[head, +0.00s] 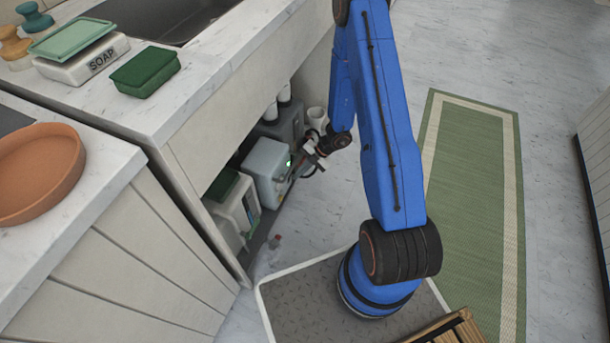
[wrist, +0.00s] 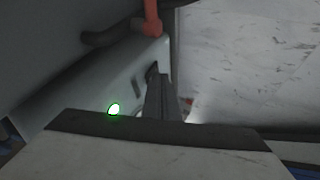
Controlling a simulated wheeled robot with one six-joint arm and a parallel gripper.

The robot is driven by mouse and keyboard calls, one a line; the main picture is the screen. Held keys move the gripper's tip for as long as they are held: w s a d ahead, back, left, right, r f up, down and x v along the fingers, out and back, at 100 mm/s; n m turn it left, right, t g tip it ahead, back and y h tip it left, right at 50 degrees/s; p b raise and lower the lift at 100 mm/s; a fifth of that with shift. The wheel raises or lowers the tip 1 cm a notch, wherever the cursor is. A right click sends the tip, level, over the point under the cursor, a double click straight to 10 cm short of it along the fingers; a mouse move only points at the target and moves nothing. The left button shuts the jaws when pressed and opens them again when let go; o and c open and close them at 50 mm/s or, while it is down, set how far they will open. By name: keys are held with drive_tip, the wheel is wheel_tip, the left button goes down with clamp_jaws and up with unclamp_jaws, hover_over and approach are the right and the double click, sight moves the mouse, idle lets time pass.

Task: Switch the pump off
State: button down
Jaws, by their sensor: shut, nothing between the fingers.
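The pump looks to be the light grey box (head: 265,163) in the open space under the counter. A small green light glows on its face, and this light also shows in the wrist view (wrist: 113,108). My gripper (head: 296,171) is shut and empty, close to the pump's front face. In the wrist view the dark shut fingers (wrist: 160,92) point at the pump's pale face (wrist: 135,62), beside a small dark part that may be the switch. The fingers partly hide that part, so I cannot tell its position or whether they touch it.
A white and green container (head: 236,207) stands left of the pump, and a dark grey box (head: 284,125) stands behind it. A red piece (wrist: 152,18) rises near the pump's edge. The counter (head: 215,78) overhangs this space. The floor to the right is open.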

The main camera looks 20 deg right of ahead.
drive_tip(key=shift+w+a, duration=0.15)
drive_tip(key=shift+a, duration=0.05)
drive_tip(key=shift+w+a+r, duration=0.1)
drive_tip(key=shift+w+a, duration=0.05)
idle(0.3)
drive_tip(key=shift+r, duration=0.2)
drive_tip(key=shift+r, duration=0.6)
drive_tip(key=s+v, duration=0.1)
drive_tip(key=v, duration=1.1)
drive_tip(key=shift+s, duration=0.1)
idle(0.4)
